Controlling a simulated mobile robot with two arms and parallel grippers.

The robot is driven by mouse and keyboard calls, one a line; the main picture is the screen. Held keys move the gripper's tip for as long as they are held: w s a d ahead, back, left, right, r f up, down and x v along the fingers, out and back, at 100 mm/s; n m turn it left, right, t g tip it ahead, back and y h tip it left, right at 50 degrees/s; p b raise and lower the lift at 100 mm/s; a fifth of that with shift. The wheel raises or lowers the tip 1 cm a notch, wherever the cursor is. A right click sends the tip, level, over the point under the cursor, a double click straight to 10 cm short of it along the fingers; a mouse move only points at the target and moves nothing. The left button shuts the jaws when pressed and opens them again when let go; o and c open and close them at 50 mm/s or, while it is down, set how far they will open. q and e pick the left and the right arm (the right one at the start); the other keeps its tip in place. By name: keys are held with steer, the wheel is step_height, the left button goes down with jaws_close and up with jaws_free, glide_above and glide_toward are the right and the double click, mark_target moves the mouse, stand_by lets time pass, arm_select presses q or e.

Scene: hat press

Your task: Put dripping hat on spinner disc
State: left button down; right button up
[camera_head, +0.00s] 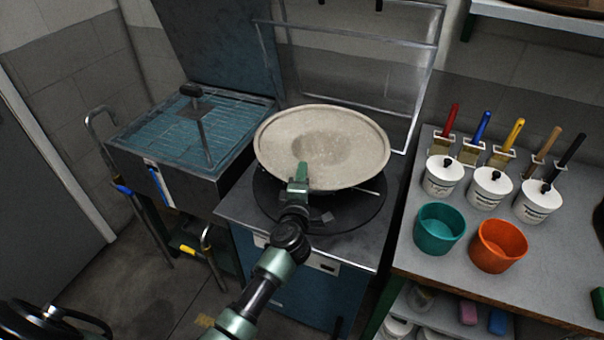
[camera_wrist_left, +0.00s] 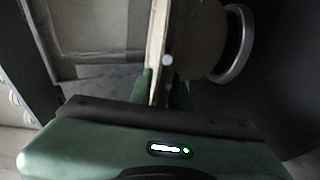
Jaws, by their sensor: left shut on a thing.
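The hat (camera_head: 335,142) is a wide, pale grey-beige round brim with a darker hollow in its middle. My left gripper (camera_head: 299,178) is shut on the brim's near edge. The dark spinner disc (camera_head: 335,218) lies on top of the blue cabinet, below the hat and partly hidden by it. In the left wrist view the hat's brim (camera_wrist_left: 157,45) is seen edge-on between the fingers of my left gripper (camera_wrist_left: 160,90), with the rounded crown to the right beside a grey metal ring. I cannot tell whether the hat touches the disc. My right gripper is not in view.
A clear splash guard (camera_head: 350,70) stands behind the spinner. A blue-lidded machine (camera_head: 190,140) with handles is at left. The table at right holds white tubs (camera_head: 491,188), brushes, a teal bucket (camera_head: 439,228) and an orange bucket (camera_head: 498,246).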

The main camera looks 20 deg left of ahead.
arm_select(q)
steer(key=shift+f+b, duration=0.35)
steer(key=shift+f, duration=0.25)
stand_by(0.6)
steer(key=c, duration=1.3)
jaws_free()
steer(key=shift+o, duration=0.2)
